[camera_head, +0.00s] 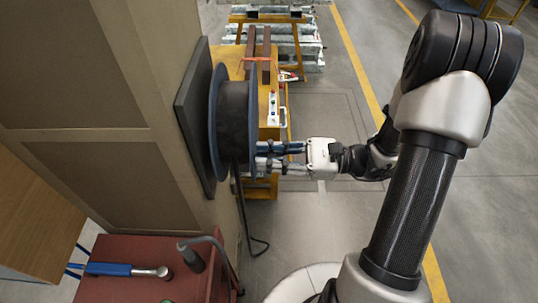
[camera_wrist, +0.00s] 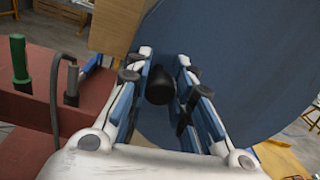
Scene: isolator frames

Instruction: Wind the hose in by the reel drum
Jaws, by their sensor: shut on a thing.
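The reel drum (camera_head: 234,118) is a dark drum between two blue-grey flanges, fixed to a black plate (camera_head: 190,110) on the beige panelled wall. Its near flange (camera_wrist: 225,60) fills the right of the wrist view. The black hose (camera_head: 242,205) hangs below the drum, with a bent lower end near the floor. My gripper (camera_head: 259,155) reaches in from the right to the flange. In the wrist view my gripper (camera_wrist: 165,62) is shut on a black crank knob (camera_wrist: 160,86) that stands out from the flange. The knob's base is partly hidden by the fingers.
A red cart (camera_head: 125,250) at the lower left carries a blue-handled hammer (camera_head: 120,269) and a grey grip on a bent tube (camera_head: 190,255). A yellow bench (camera_head: 262,185) stands behind the reel. Open floor (camera_head: 330,110) lies to the right.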

